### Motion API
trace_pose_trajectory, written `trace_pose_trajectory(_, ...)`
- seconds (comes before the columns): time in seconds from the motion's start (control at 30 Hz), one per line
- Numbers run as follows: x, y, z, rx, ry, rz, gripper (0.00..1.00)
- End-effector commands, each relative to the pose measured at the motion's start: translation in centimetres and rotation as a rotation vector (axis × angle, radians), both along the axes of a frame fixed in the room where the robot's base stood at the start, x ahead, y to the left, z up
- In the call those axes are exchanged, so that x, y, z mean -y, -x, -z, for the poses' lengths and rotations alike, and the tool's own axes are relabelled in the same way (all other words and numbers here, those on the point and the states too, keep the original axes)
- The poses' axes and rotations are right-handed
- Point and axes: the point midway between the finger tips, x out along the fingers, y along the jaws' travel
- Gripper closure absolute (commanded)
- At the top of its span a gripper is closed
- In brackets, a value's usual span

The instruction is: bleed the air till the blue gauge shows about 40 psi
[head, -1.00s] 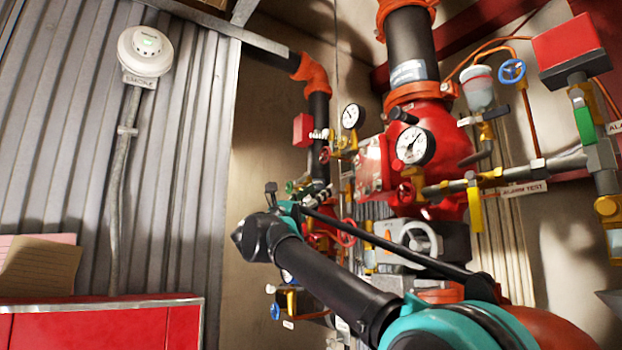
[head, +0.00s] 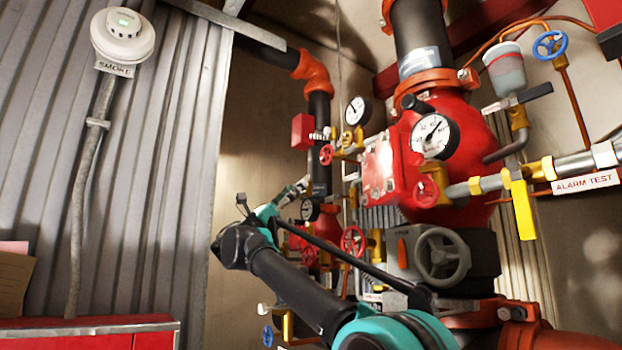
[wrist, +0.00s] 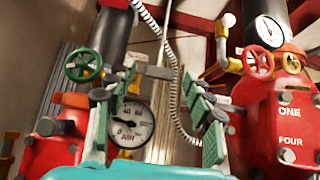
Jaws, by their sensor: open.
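In the wrist view a round white-faced gauge (wrist: 130,125) shows behind and between my fingers, partly covered by the left one. Letters that look like AIR are on its lower face; I cannot read its needle surely or see a blue rim. A green handwheel (wrist: 83,66) is up and left of it, near my left fingertip. My gripper (wrist: 150,92) is open, with green-padded fingers and nothing seen between them. In the head view my gripper (head: 293,190) is small, beside the pipework, and a small gauge (head: 310,209) is just below it.
A corrugated wall with a smoke detector (head: 123,36) is left. A red cabinet (head: 90,335) is at lower left.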

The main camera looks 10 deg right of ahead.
Motion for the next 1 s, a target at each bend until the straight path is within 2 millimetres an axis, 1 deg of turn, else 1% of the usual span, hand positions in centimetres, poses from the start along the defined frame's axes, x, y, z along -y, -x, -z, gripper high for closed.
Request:
trace_pose_trajectory(0.4, 3.7, -1.5, -3.9, -0.001, 0.000, 0.004, 0.47)
trace_pose_trajectory(0.5, 4.3, -1.7, -4.6, -0.001, 0.000, 0.002, 0.47)
trace_pose_trajectory(0.63, 4.8, -1.9, -5.1, -0.001, 0.000, 0.001, 0.47)
trace_pose_trajectory(0.87, 4.8, -2.0, -5.2, 0.000, 0.000, 0.000, 0.47)
trace_pose_trajectory(0.9, 4.8, -2.0, -5.2, 0.000, 0.000, 0.000, 0.49)
trace_pose_trajectory(1.0, 4.8, -2.0, -5.1, 0.000, 0.000, 0.000, 0.61)
